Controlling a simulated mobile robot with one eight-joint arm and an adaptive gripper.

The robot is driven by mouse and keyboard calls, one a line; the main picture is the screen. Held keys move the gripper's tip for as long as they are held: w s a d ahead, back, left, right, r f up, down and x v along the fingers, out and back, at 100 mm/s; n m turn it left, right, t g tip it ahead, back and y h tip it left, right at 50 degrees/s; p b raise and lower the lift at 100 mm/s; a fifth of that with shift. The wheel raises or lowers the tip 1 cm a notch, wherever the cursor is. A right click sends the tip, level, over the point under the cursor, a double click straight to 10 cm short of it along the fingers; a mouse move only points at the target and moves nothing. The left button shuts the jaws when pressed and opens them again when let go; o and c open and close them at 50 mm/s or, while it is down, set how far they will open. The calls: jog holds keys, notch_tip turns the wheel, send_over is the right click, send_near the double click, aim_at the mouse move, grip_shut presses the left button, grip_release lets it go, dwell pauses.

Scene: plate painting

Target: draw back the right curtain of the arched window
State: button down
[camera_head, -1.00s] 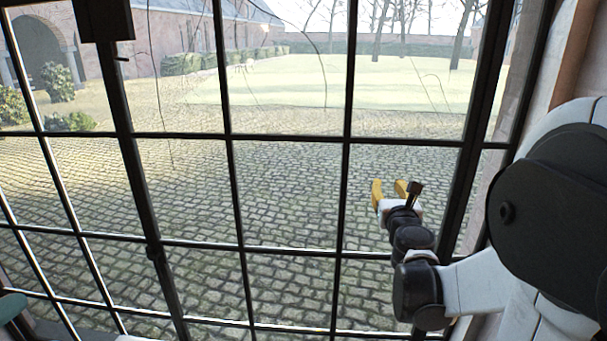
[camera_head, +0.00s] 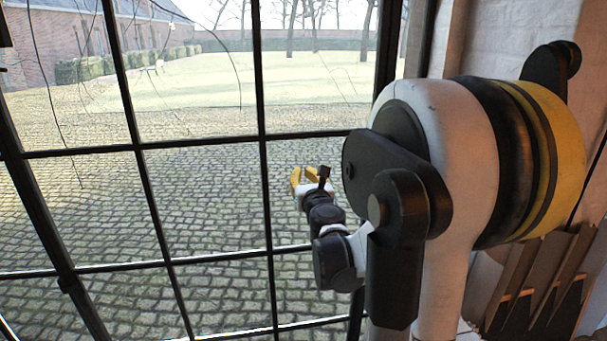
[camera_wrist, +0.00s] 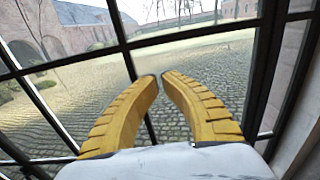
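The window (camera_head: 265,190), with a dark metal grid of panes, fills the left and middle of the head view; its arch top is out of frame. My gripper (camera_head: 303,174) has yellow fingers and is in front of the right-hand panes, empty. I cannot make out the right curtain for certain in either view.
A pale brick wall (camera_head: 490,38) stands right of the window. Grey-brown slanted folds or panels (camera_head: 520,275) show at the lower right, partly behind my arm; I cannot tell what they are. Cobbles and lawn lie outside the glass.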

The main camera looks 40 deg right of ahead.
jog(key=shift+d, duration=0.1)
jog(key=s+d+b, duration=0.3)
jog(key=s+d, duration=0.5)
jog(key=d, duration=0.5)
jog(key=s+d+b, duration=0.3)
jog(key=s+d, duration=0.5)
jog(key=d, duration=0.6)
jog(key=shift+s, duration=0.25)
jog(key=shift+r, duration=0.1)
jog(key=c, duration=1.5)
grip_release()
jog(key=shift+c, duration=0.2)
jog(key=shift+a, duration=0.15)
jog(key=w+a+p, duration=0.2)
jog(key=w+a, duration=0.3)
jog(key=a, duration=0.3)
jog(key=w+a+p, duration=0.2)
jog(key=w+a, duration=0.3)
jog(key=a, duration=0.4)
jog(key=w+a+p, duration=0.2)
jog(key=w+a, duration=0.4)
jog(key=a, duration=0.3)
jog(key=shift+a, duration=0.1)
